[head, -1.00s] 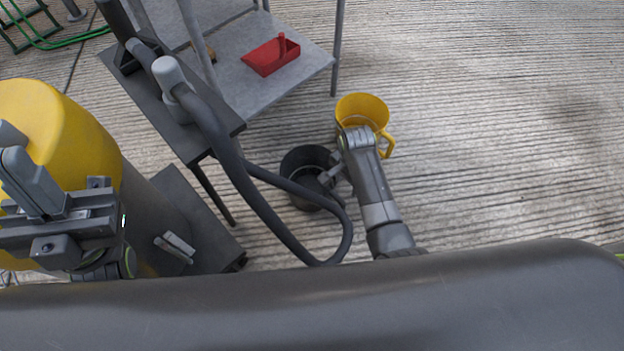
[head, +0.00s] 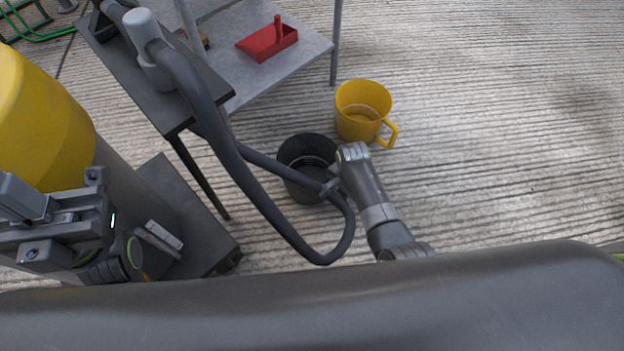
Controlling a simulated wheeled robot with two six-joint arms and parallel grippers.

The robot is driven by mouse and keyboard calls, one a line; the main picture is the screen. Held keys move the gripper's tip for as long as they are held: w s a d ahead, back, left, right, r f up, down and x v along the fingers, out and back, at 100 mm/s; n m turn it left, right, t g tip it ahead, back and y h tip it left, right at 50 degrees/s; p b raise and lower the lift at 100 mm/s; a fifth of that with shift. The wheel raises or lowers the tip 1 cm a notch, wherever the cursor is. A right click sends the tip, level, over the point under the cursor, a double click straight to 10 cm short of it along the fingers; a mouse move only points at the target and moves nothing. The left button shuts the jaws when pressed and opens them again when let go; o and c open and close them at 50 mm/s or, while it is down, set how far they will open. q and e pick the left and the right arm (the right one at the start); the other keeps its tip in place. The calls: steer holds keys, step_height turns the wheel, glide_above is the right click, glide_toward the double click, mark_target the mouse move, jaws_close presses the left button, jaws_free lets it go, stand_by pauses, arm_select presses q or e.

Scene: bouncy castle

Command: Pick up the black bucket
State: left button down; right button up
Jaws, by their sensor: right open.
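The black bucket (head: 293,150) stands on the ground in the middle of the head view, its open top facing me. The dark hose passes in front of its lower left part. My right gripper (head: 328,187) is at the right side of the bucket, close to its rim, with its jaws open. Whether it touches the bucket I cannot tell. My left gripper (head: 30,222) is at the far left, away from the bucket, and its jaw opening is unclear.
A yellow bucket (head: 362,98) with a handle stands just behind and right of the black one. A dark hose (head: 262,200) loops beside it. A grey table (head: 290,70) holds a red dustpan (head: 267,42). A yellow cylinder (head: 40,125) stands left. Ground at right is clear.

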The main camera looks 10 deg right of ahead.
mark_target(344, 199)
step_height(344, 199, down, 4)
steer(key=shift+r+b, duration=0.1)
steer(key=shift+b, duration=0.85)
jaws_close()
